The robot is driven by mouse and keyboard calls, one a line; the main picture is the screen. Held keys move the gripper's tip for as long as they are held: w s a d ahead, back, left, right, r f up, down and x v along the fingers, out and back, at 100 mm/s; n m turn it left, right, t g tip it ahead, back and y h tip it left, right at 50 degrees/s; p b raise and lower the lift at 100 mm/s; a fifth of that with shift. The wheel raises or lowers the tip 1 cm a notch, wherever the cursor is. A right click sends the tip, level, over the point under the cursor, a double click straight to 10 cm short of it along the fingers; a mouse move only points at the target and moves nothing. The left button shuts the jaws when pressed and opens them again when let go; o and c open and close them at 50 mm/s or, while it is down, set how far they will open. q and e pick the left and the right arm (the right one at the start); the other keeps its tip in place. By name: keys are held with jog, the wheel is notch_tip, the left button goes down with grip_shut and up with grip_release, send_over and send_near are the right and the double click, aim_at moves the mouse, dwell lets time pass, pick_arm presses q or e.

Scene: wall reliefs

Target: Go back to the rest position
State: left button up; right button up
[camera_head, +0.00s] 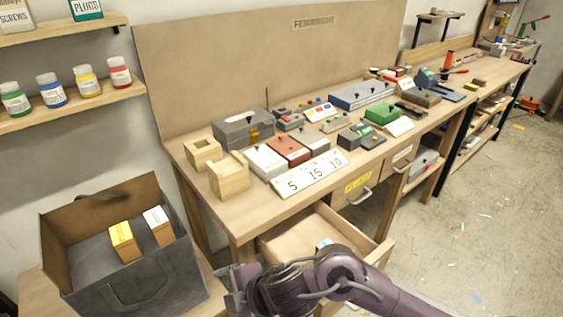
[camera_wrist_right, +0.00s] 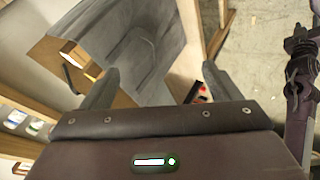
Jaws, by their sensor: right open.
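My right arm comes in from the bottom right in the head view. Its gripper (camera_head: 234,287) is beside the right side of a grey bag, in front of the open drawer (camera_head: 290,238). In the right wrist view the two fingers of this gripper (camera_wrist_right: 157,78) are spread apart with nothing between them. The bag shows beyond the fingers there. My left gripper is not in view.
The open-topped grey bag (camera_head: 140,291) holds a yellow-topped box (camera_head: 123,241) and a white-topped box (camera_head: 159,227). The drawer juts out from the workbench (camera_head: 215,205), which carries wooden blocks, cases and a number plate (camera_head: 312,175). Shelves with jars hang at left. Floor (camera_head: 480,210) is open at right.

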notch_tip(320, 180, up, 4)
jog(key=w+m+t, duration=0.1)
jog(key=m+t, duration=0.2)
jog(key=m, duration=0.2)
jog(key=w+d+m+t+h, duration=0.1)
jog(key=w+d+m+h, duration=0.15)
jog(key=d+m, duration=0.7)
jog(key=s+d+f+m+g+h, duration=0.1)
jog(key=s+d+f+m+h, duration=0.2)
jog(key=d, duration=0.4)
jog(key=s+d+f+m+g+h, duration=0.1)
jog(key=s+d+f+m+g, duration=0.1)
jog(key=s+d, duration=0.35)
jog(key=s+d+f+m+g+h, duration=0.1)
jog(key=s+d+f+m, duration=0.15)
jog(key=d, duration=0.55)
notch_tip(320, 180, down, 30)
jog(key=s+g, duration=0.2)
jog(key=s, duration=0.1)
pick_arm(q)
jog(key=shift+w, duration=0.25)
pick_arm(e)
jog(key=s+d+f, duration=0.3)
jog(key=s+f, duration=1.5)
jog(key=s, duration=0.1)
jog(key=shift+s+d+f+n+g, duration=0.2)
jog(key=shift+n+g, duration=0.1)
jog(key=shift+g, duration=0.1)
